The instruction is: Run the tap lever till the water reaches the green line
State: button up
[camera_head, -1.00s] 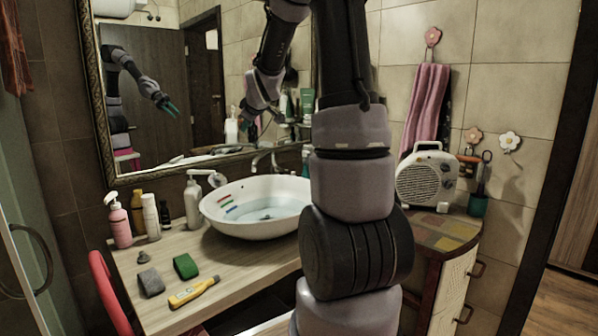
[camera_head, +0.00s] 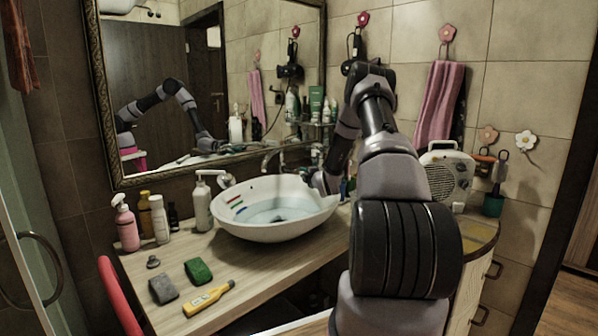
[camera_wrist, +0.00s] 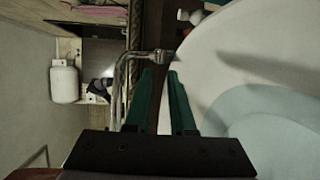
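The white vessel basin (camera_head: 285,232) stands on the wooden counter with some water (camera_head: 282,212) in it. Coloured level lines (camera_head: 237,204) mark its inner left wall; the water surface lies below them, as far as I can tell. The chrome tap (camera_head: 270,158) rises behind the basin; I cannot make out a running stream. In the wrist view the tap (camera_wrist: 122,85) runs up left of my gripper (camera_wrist: 161,73), and its bent end lies just beyond the fingertips. The two green fingers are apart with nothing between them. In the head view my wrist is low at the basin's right rim and the fingers are hidden.
A pink bottle (camera_head: 126,225), a white pump bottle (camera_head: 203,205) and others stand left of the basin. A green sponge (camera_head: 198,271), a grey sponge (camera_head: 163,289) and a yellow tool (camera_head: 209,299) lie in front. A radio (camera_head: 447,175) is at the right; a mirror is behind.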

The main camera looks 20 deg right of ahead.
aim_at(296, 170)
jog(key=w, duration=0.3)
jog(key=w+f, duration=0.1)
jog(key=w, duration=0.5)
jog(key=shift+w+d+f, duration=0.15)
jog(key=shift+w, duration=0.15)
grip_shut()
dwell(1.0)
